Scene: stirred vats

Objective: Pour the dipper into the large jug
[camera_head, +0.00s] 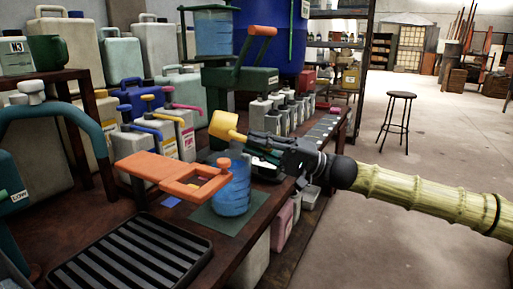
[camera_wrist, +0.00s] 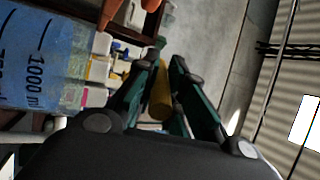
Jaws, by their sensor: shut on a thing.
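My gripper (camera_head: 257,141) is shut on the yellow dipper (camera_head: 225,126). The dipper's yellow end sticks out to the left of the fingers, above the workbench. In the wrist view the yellow handle (camera_wrist: 160,96) lies between the two dark green fingers (camera_wrist: 158,100). A translucent blue jug (camera_head: 233,194) stands upright on a dark green mat, just below and left of my gripper. A blue graduated wall (camera_wrist: 40,62) with a 1000 ml mark fills the left of the wrist view. The inside of the dipper and the jug's mouth cannot be made out.
An orange flat frame (camera_head: 165,174) reaches left from the jug's top. A black ribbed tray (camera_head: 135,262) lies at the front. Several canisters and small bottles crowd the back. A green stand (camera_head: 240,82) carries another blue vessel (camera_head: 213,32). Floor at right is open around a stool (camera_head: 399,97).

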